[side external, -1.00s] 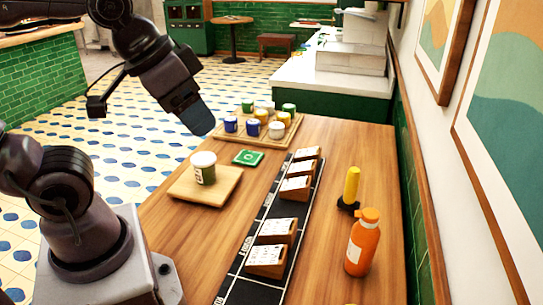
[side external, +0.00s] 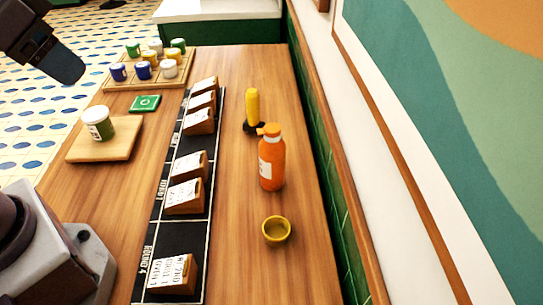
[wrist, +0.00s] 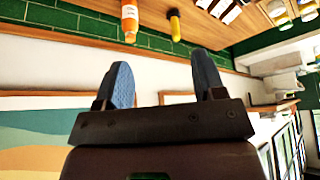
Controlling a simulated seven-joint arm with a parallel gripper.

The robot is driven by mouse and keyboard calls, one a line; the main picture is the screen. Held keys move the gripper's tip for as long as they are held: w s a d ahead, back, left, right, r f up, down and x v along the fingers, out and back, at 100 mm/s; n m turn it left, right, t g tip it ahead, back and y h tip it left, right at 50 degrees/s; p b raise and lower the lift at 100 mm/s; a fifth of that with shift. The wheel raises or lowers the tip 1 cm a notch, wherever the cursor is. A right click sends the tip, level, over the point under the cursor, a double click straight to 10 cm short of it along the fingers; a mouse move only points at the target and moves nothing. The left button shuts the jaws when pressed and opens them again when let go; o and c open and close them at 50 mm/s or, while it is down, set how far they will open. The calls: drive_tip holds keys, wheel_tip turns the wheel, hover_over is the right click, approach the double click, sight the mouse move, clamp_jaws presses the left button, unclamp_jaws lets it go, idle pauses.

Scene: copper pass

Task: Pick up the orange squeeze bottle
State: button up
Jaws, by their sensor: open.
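The orange squeeze bottle (side external: 271,162) stands upright on the wooden table, right of the black strip. It has a white label and an orange cap. In the wrist view the bottle (wrist: 130,18) shows at the top edge, partly cut off. My gripper (side external: 68,68) is at the upper left of the side view, high and well away from the bottle. In the wrist view its two blue fingers (wrist: 163,80) are apart with nothing between them.
A yellow bottle (side external: 252,108) with a dark base stands behind the orange one, and a small yellow bowl (side external: 276,231) in front. Card holders (side external: 185,195) line the black strip (side external: 186,232). A green-and-white cup (side external: 98,124) stands on a wooden board (side external: 88,153). A wall borders the right.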

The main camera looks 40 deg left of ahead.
drive_tip(key=shift+o, duration=0.9)
